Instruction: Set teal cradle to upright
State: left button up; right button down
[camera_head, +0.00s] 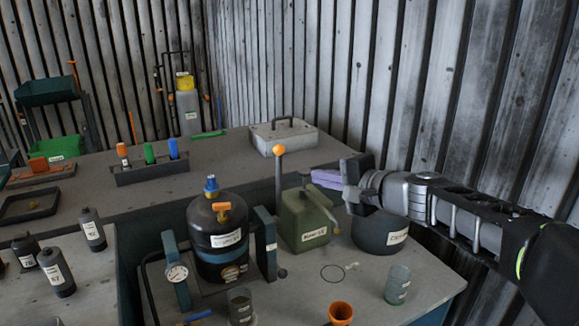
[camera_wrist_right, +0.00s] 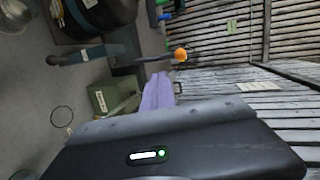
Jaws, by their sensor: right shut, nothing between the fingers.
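The teal cradle (camera_head: 266,243) shows as two teal posts on either side of a dark tank (camera_head: 215,230) on the front bench. The tank stands about upright between them, with a blue cap and an orange handle on top. A round gauge (camera_head: 177,272) sits on the left post. In the right wrist view, a teal post (camera_wrist_right: 88,52) and part of the tank (camera_wrist_right: 95,14) show at top left. My right gripper (camera_head: 350,182) is shut and empty, to the right of the cradle and apart from it, above the dark pot. My left gripper is out of view.
Cups (camera_head: 397,285) stand in front. A corrugated wall is close at right.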

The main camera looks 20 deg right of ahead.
send_near(281, 165)
notch_tip(281, 165, down, 2)
jog(key=w, duration=0.2)
jog(key=w+p, duration=0.1)
jog(key=w+a, duration=0.1)
jog(key=w, duration=0.1)
jog(key=shift+a+r+p, duration=0.2)
jog(key=shift+r+p, duration=0.05)
jog(key=shift+p, duration=0.1)
jog(key=shift+w+a+f, duration=0.1)
jog(key=shift+w+a, duration=0.05)
jog(key=shift+w, duration=0.35)
jog(key=w+p, duration=0.1)
jog(key=p, duration=0.3)
jog(key=w+g+p, duration=0.1)
jog(key=p, duration=0.4)
jog(key=shift+w+r, duration=0.3)
jog(key=shift+r, duration=0.1)
